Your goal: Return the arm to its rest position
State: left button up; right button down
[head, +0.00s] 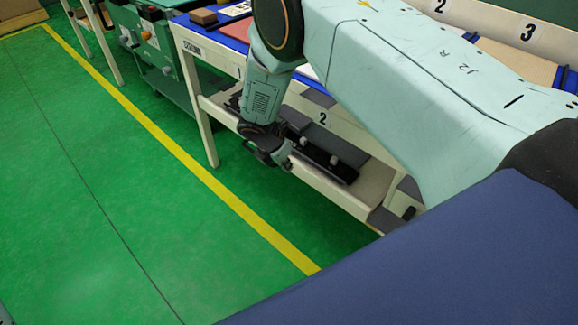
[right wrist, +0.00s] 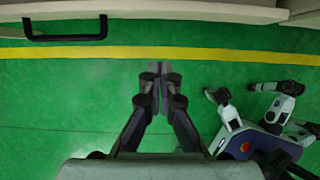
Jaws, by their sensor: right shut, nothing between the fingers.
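My right arm (head: 410,80) reaches across the head view from the right and bends down at the wrist. My right gripper (head: 276,158) hangs in front of the white bench and its lower shelf. In the right wrist view the gripper's fingers (right wrist: 158,75) meet at their tips over green floor and the edge of the yellow line, with nothing between them. My left gripper does not show in the head view.
The white bench (head: 212,150) has a blue top and a lower shelf holding dark parts (head: 330,165). A green machine (head: 150,40) stands beyond it. A yellow line (head: 180,150) runs along the green floor (head: 90,190), which is clear at the left.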

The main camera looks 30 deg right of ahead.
jog(key=shift+r, duration=0.15)
jog(key=s+a+f+m+y, duration=0.3)
jog(key=s+m, duration=0.4)
jog(key=s+a+f+m+y, duration=0.2)
jog(key=s+a+f+m, duration=0.15)
jog(key=s+m, duration=0.4)
jog(key=s+d+r+m+p, duration=0.1)
jog(key=s+m, duration=0.3)
jog(key=s, duration=0.7)
jog(key=s+d+r+m+g+p, duration=0.1)
jog(key=s+r+m, duration=0.3)
jog(key=s, duration=0.7)
jog(key=shift+s+d+r+g+h, duration=0.2)
jog(key=shift+d+r+g+h, duration=0.15)
jog(key=shift+d, duration=0.35)
